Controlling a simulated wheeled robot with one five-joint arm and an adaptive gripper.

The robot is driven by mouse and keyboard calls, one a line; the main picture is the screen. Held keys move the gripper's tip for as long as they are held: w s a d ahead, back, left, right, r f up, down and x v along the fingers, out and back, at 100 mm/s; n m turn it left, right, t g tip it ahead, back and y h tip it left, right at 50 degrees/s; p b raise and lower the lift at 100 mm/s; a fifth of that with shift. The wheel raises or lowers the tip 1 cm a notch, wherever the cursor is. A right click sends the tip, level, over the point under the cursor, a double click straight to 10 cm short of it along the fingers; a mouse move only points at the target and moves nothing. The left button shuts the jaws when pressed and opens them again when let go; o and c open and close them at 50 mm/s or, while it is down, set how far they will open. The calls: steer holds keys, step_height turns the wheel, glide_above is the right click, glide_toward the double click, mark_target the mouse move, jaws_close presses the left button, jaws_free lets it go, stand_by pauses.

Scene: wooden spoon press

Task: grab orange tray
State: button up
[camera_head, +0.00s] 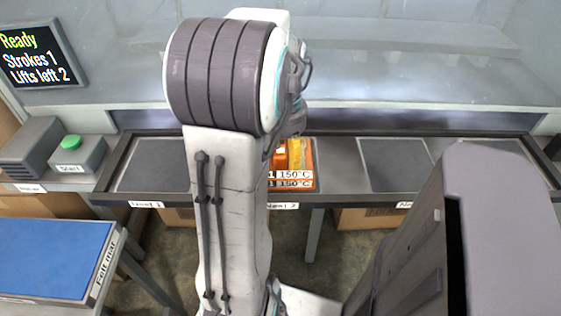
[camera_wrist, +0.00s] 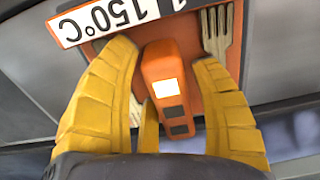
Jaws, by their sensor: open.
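The orange tray (camera_head: 308,160) sits in the middle nest of the dark bench, partly hidden behind my arm. Its front label reads 150°C. In the wrist view the tray (camera_wrist: 192,40) fills the upper middle, with its white label (camera_wrist: 110,18) at upper left. An orange upright handle (camera_wrist: 160,65) with a pale patch stands on it. My gripper (camera_wrist: 162,58) is open, its yellow fingers on either side of the handle. Gaps show between handle and fingers. A wooden fork (camera_wrist: 218,35) lies on the tray beside the right finger.
Empty nests lie left (camera_head: 155,165) and right (camera_head: 393,165) of the tray. A green start button (camera_head: 71,142) stands at left, below a screen (camera_head: 42,57) reading Ready, Strokes 1, Lifts left 2. A blue felt mat (camera_head: 50,258) is at lower left.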

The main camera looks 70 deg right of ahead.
steer(key=shift+c, duration=0.3)
steer(key=c, duration=1)
steer(key=shift+r, duration=0.1)
